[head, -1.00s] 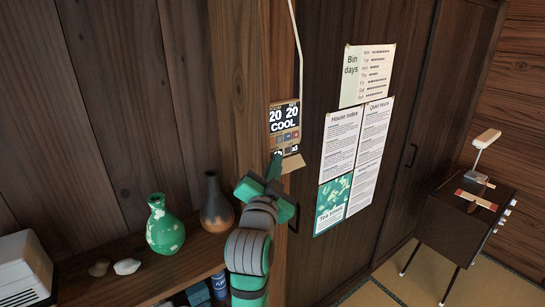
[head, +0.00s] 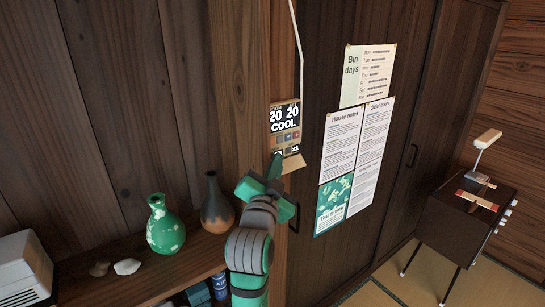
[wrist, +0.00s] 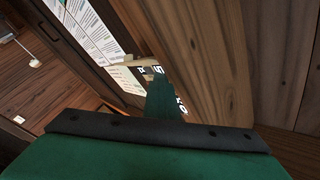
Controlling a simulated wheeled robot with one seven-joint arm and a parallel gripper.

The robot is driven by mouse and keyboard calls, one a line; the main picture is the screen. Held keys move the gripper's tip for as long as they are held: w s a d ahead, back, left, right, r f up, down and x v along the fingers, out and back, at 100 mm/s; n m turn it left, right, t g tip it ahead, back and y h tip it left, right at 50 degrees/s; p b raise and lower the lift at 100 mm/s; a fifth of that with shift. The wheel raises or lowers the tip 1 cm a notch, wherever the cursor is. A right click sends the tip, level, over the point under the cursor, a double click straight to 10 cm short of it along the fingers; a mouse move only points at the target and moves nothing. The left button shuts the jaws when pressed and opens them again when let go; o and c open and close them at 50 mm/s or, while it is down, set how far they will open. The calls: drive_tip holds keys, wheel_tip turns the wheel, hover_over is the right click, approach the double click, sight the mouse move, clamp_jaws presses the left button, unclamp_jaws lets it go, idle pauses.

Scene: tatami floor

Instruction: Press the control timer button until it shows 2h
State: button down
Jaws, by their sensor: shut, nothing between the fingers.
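The control (head: 285,127) is a dark wall panel on the wooden post, with a display reading 20, 20 and COOL and small coloured buttons below. No 2h reading can be made out on it. My gripper (head: 275,168) is shut and empty, with its tip at the panel's lower left edge and covering part of its bottom row. I cannot tell whether it touches. In the wrist view my green gripper (wrist: 163,88) points at the panel (wrist: 154,71), hiding much of it.
A cable runs up from the panel. A wooden shelf (head: 125,278) on the left holds a green vase (head: 164,228) and a dark brown vase (head: 216,208). Notices (head: 342,143) hang right of the panel. A dark cabinet (head: 465,228) stands far right.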

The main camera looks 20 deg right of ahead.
drive_tip(key=shift+s+a+f+y, duration=0.15)
drive_tip(key=shift+a, duration=0.3)
drive_tip(key=shift+s+a+f+y, duration=0.1)
drive_tip(key=shift+a+f+y, duration=0.05)
drive_tip(key=shift+a, duration=0.25)
drive_tip(key=shift+s+d+r, duration=0.1)
drive_tip(key=shift+s+d, duration=0.3)
drive_tip(key=shift+s, duration=0.45)
drive_tip(key=shift+s+d+f, duration=0.1)
drive_tip(key=shift+s+d, duration=0.25)
drive_tip(key=shift+s, duration=0.45)
drive_tip(key=shift+s+d+r, duration=0.1)
drive_tip(key=shift+s+d, duration=0.3)
drive_tip(key=shift+s, duration=0.45)
